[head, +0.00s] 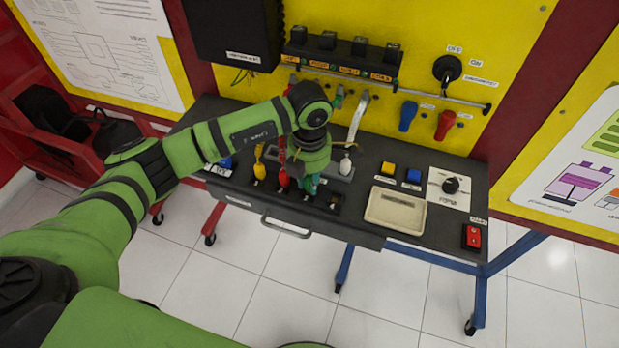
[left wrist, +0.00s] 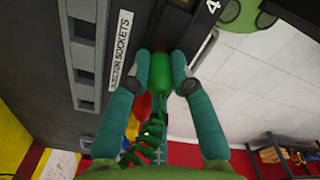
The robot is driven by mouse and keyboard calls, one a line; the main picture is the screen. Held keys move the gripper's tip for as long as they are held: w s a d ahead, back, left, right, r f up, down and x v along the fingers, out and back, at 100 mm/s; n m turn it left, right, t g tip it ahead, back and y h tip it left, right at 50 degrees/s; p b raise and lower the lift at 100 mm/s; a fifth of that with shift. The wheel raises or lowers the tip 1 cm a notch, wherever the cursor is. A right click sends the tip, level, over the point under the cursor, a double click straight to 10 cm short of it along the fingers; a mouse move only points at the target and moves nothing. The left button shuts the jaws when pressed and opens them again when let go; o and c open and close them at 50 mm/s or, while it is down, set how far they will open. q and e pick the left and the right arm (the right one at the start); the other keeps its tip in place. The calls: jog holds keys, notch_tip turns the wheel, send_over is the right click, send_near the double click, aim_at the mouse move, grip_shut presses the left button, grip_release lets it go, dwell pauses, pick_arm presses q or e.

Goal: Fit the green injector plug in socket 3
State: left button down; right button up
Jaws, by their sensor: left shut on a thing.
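My left gripper (head: 310,186) is shut on the green injector plug (left wrist: 161,82), which shows between its two fingertips (left wrist: 162,68) in the left wrist view, with a coiled green cable trailing from it. The gripper is over the injector socket strip (head: 322,212) on the bench, right of the red plug (head: 283,178) and the yellow plug (head: 259,170), which stand upright in the strip. The number 4 (left wrist: 213,6) is printed beside the sockets. The plug's tip and socket 3 are hidden, so I cannot tell whether it is seated. My right gripper is not in view.
A white plug (head: 345,165) stands on the grey rack behind the gripper. A beige tray (head: 395,208), yellow button (head: 388,168), blue button (head: 413,176), knob (head: 450,185) and red switch (head: 473,236) occupy the bench's right side. A drawer handle (head: 285,225) projects in front.

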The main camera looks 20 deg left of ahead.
pick_arm(q)
jog(key=shift+f+b, duration=0.4)
jog(key=shift+f, duration=0.1)
jog(key=c, duration=1.3)
grip_release()
jog(key=shift+r, duration=0.1)
jog(key=shift+r+p, duration=1.6)
jog(key=shift+r, duration=1.1)
jog(key=shift+r+p, duration=0.6)
jog(key=shift+r, duration=0.5)
jog(key=o, duration=0.5)
jog(key=shift+f, duration=0.1)
